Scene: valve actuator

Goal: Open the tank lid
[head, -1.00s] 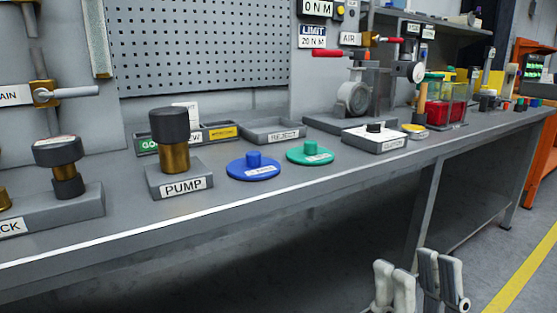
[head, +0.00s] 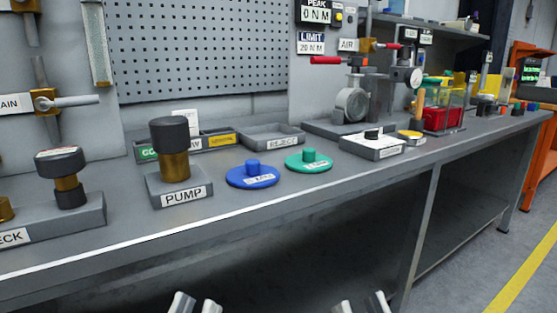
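A clear-walled tank (head: 459,110) with red inside stands on the bench at the right, partly behind nearer items. A green part (head: 437,79) shows at its top; I cannot tell whether this is the lid or how it sits. My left gripper (head: 196,304) and my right gripper (head: 361,305) show only as pale fingertips at the bottom edge. Each pair of fingertips is apart with nothing seen between. Both are in front of and below the bench edge, far from the tank. The rest of both grippers is out of frame.
On the bench (head: 230,205) are a PUMP block (head: 180,190), a blue disc (head: 252,176), a green disc (head: 309,162), a REJECT tray (head: 275,136), a white-topped box (head: 373,142) and a valve rig (head: 352,104). The front strip of bench is clear.

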